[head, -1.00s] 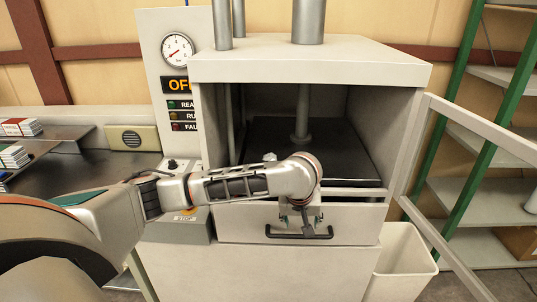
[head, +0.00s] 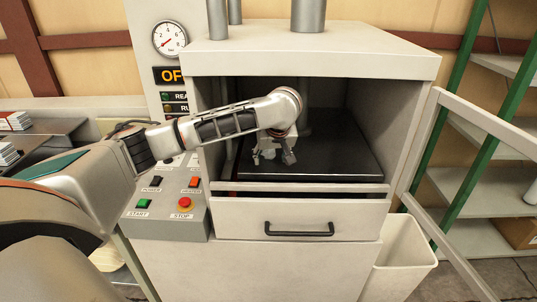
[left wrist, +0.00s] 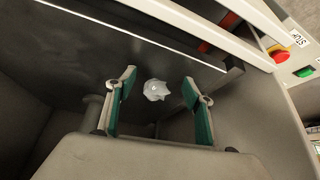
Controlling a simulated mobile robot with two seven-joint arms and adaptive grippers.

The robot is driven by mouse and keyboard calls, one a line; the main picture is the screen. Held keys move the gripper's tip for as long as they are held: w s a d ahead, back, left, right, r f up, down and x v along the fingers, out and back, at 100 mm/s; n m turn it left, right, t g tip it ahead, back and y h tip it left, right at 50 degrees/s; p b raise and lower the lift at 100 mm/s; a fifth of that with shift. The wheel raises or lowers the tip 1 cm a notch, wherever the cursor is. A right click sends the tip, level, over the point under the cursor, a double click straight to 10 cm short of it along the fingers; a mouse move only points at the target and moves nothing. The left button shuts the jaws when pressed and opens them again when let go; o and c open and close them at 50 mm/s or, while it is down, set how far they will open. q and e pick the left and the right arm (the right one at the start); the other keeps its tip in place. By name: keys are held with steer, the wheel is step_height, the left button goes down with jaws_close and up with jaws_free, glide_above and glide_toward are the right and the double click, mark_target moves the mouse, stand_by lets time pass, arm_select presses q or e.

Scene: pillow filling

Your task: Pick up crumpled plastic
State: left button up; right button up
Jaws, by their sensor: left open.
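The crumpled plastic (left wrist: 156,90) is a small whitish, jagged lump on the dark plate (left wrist: 65,70) inside the press chamber. In the left wrist view it lies between the two spread fingers, apart from both. My left gripper (head: 273,160) is open and points down inside the chamber, over the left part of the plate. Its green-padded fingers also show in the left wrist view (left wrist: 159,82). In the head view I cannot make out the plastic behind the fingers. My right gripper is not in view.
The press housing (head: 315,62) closes the chamber above and at the sides. A drawer with a black handle (head: 300,230) is below. The open door frame (head: 480,115) stands at right, above a white bin (head: 408,255). A control panel with a red stop button (head: 184,203) is at left.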

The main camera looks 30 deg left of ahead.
arm_select(q)
steer(key=w+a, duration=0.3)
steer(key=shift+w+a, duration=0.15)
steer(key=shift+w, duration=0.1)
steer(key=shift+w+a+f, duration=0.25)
steer(key=shift+w+f, duration=0.05)
steer(key=shift+f, duration=0.25)
steer(key=shift+c, duration=0.3)
steer(key=c, duration=0.7)
